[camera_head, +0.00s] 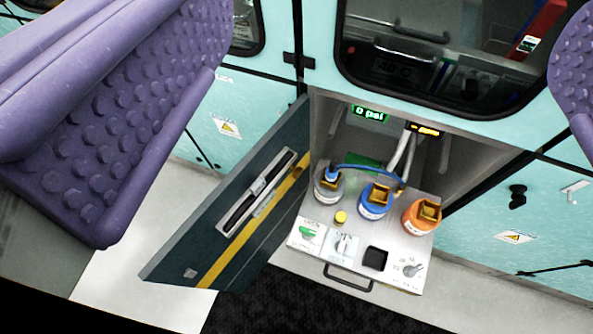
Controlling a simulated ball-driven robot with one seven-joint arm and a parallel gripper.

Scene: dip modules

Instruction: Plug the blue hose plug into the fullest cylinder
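The blue hose plug (331,173) is at the top of the grey cylinder (327,193), at its brass-coloured fitting; I cannot tell if it is fully seated. Its blue hose (368,168) arcs right behind the blue cylinder (371,212). An orange cylinder (418,220) stands at the right of the row. The blue and orange cylinders have brass-coloured tops with no plug visible. A green display (369,114) reads "0 psi". My gripper (390,110) shows as purple bumpy fingers at the left and right edges, wide open and empty, with the cabinet between them.
The cylinders stand on a pale panel with a green switch (307,232), knobs, a yellow button (340,217) and a handle (347,280). A dark cabinet door (235,200) hangs open to the left. An orange display (425,130) sits above. Turquoise walls flank the opening.

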